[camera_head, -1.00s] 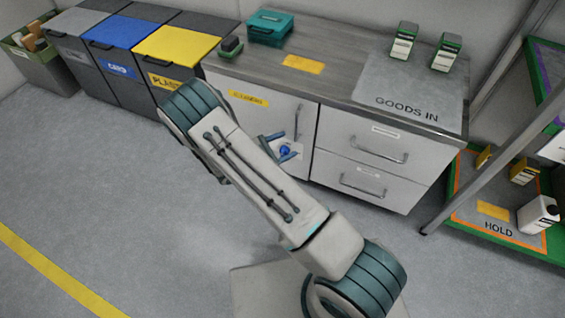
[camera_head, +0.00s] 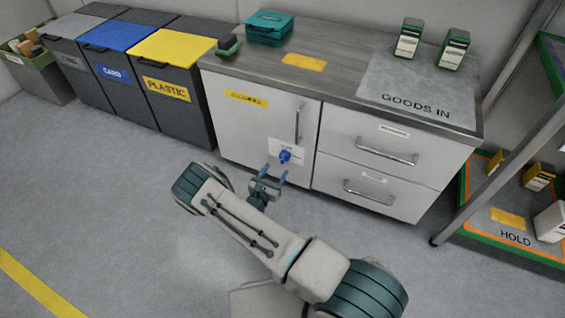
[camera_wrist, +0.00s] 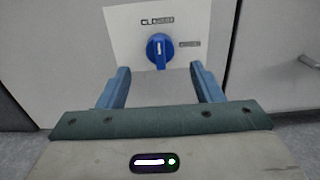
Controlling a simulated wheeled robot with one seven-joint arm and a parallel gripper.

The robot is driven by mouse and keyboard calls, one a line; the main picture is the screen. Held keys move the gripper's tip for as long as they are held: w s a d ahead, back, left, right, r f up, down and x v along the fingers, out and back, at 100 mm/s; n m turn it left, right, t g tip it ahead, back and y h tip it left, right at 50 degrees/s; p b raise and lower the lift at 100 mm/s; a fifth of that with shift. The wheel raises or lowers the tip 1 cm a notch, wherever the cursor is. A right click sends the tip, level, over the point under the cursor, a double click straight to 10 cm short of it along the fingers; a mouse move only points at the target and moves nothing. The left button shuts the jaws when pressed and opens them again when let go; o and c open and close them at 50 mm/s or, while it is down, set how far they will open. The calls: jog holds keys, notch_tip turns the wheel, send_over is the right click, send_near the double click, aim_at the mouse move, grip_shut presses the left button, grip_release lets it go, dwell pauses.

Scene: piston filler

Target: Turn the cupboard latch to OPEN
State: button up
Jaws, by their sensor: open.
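The cupboard latch is a blue knob (camera_head: 284,156) on a white label plate (camera_wrist: 118,38) low on the cupboard door (camera_head: 240,125), below its bar handle (camera_head: 299,122). In the wrist view the knob (camera_wrist: 159,50) has a pale mark that stands upright, toward the word CLOSED; a smaller word to its right is too small to read. My gripper (camera_head: 267,179) is in front of the door, with its blue fingers spread. In the wrist view the fingers (camera_wrist: 160,84) are apart, below and either side of the knob, with nothing between them.
Drawers with bar handles (camera_head: 388,158) are right of the door. Bins (camera_head: 176,46) stand to the left. A teal box (camera_head: 269,28) and cartons (camera_head: 408,38) are on the counter. A rack post (camera_head: 495,160) stands at the right. Floor left of my arm is clear.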

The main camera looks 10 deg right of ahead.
aim_at(282, 160)
jog(key=b+x, duration=0.1)
jog(key=x, duration=0.6)
jog(key=shift+w+b, duration=0.1)
jog(key=shift+b, duration=0.3)
grip_shut()
